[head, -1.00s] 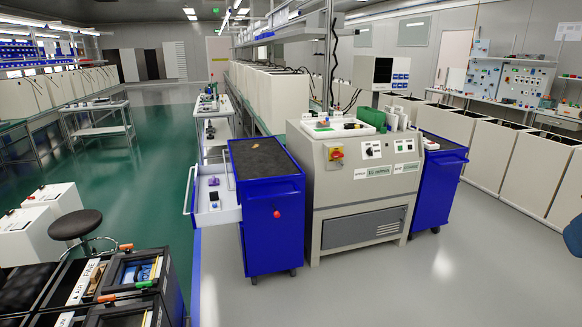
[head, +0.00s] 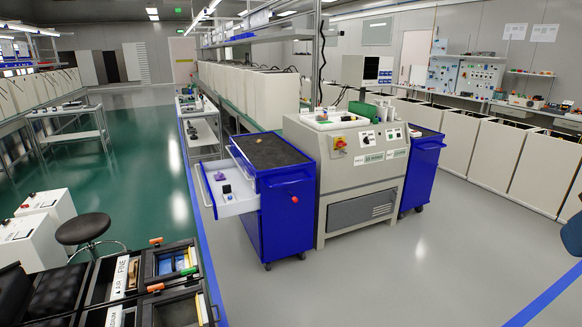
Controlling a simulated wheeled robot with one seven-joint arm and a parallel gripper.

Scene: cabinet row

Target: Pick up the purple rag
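A small purple item (head: 221,175), which looks like the purple rag, lies in the open white drawer (head: 236,209) of the blue cart (head: 288,207). It is towards the back of the drawer and small in the head view, so its folds cannot be made out. A small dark object (head: 227,189) sits in front of it in the same drawer. My gripper is not visible in the head view.
A grey machine (head: 360,190) stands against the cart's right side. At bottom left are a black case with trays (head: 172,262) and a round stool (head: 84,229). Grey floor (head: 370,275) in front of the cart and machine is clear.

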